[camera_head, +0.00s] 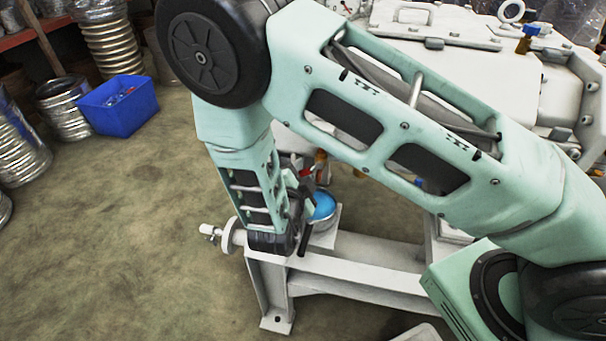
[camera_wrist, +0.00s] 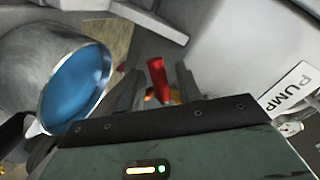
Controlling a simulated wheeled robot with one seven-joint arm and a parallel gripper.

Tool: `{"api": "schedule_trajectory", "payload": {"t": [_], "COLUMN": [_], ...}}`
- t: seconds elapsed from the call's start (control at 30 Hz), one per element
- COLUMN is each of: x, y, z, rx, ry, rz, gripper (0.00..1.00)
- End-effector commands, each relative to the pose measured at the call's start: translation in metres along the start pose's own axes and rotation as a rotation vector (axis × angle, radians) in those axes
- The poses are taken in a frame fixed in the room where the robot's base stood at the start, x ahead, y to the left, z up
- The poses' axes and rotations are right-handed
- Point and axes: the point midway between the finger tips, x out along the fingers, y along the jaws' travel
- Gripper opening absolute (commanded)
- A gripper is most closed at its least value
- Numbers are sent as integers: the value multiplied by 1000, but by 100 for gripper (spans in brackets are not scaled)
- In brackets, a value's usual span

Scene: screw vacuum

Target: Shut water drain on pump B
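A red valve handle (camera_wrist: 158,80) stands near the middle of the wrist view, with a bit of brass-coloured fitting (camera_wrist: 175,96) beside its lower end. My gripper (camera_wrist: 157,85) has its two dark fingers apart, one on each side of the handle, with gaps visible on both sides. In the head view a small red piece (camera_head: 306,172) shows by my gripper (camera_head: 300,190), beside the white pump. A label reading "PUMP" (camera_wrist: 292,92) is at the right of the wrist view; its letter is cut off. The handle's lower part is hidden by my gripper.
A metal cylinder with a blue face (camera_wrist: 76,86) is close on the left of my gripper; its blue face (camera_head: 322,206) also shows in the head view. A white frame (camera_head: 350,280) stands below.

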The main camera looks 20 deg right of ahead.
Motion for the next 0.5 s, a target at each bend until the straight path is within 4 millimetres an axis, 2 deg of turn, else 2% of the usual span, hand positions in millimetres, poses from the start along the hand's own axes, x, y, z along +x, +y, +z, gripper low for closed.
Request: {"api": "schedule_trajectory", "payload": {"t": [0.33,0.37,0.47,0.5], "x": [4,4,4,4], "y": [0,0,0,0], "z": [0,0,0,0], "rx": [0,0,0,0], "ry": [0,0,0,0], "rz": [0,0,0,0], "gripper": [35,29,1,0]}}
